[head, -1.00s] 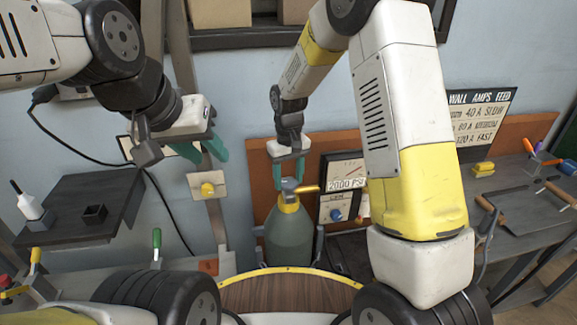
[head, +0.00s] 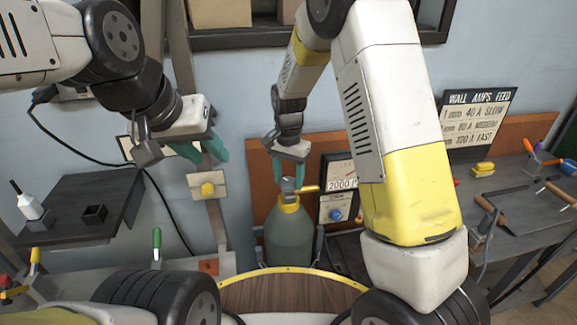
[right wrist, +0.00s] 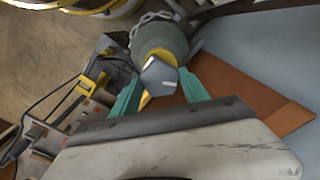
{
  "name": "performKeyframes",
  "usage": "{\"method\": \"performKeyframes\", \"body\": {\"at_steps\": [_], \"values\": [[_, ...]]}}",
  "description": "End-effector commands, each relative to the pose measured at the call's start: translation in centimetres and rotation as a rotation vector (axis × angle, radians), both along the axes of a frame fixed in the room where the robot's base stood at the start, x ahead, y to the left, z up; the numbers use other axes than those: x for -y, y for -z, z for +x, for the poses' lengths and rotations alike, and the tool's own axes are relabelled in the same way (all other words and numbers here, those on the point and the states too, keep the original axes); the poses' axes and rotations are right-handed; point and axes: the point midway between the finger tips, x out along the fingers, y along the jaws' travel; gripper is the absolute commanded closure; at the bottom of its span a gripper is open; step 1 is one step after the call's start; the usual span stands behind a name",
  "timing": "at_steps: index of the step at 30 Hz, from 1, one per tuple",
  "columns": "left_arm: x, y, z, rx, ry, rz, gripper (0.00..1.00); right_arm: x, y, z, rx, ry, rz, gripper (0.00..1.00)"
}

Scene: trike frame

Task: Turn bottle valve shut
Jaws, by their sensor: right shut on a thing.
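The green gas bottle (head: 289,240) stands upright against the back wall, with a yellow collar (head: 289,205) and a grey valve knob (head: 288,187) on top. My right gripper (head: 289,178) comes down on the knob from above. In the right wrist view, its teal fingers (right wrist: 160,88) lie on either side of the grey knob (right wrist: 160,73) and are shut on it. The bottle's shoulder shows behind the knob there. My left gripper (head: 205,150) is raised at the left, away from the bottle, with its teal fingers apart and empty.
A gauge panel (head: 338,190) reading about 2000 PSI stands right of the bottle. A round wooden top (head: 290,292) lies in front. A tool bench (head: 500,200) is at the right and a dark shelf (head: 75,205) at the left.

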Motion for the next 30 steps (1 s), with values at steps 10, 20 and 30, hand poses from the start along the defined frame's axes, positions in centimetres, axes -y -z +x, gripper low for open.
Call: {"method": "performKeyframes", "body": {"at_steps": [10,20,30], "values": [[0.00,0.00,0.00,0.000,0.000,0.000,0.64,-0.04,-0.12,0.14,0.004,0.294,0.001,0.88],[0.00,0.00,0.00,0.000,0.000,0.000,0.64,-0.03,-0.11,0.15,0.005,0.466,0.002,0.88],[0.00,0.00,0.00,0.000,0.000,0.000,0.64,-0.03,-0.11,0.15,0.004,0.518,0.002,0.88]]}}
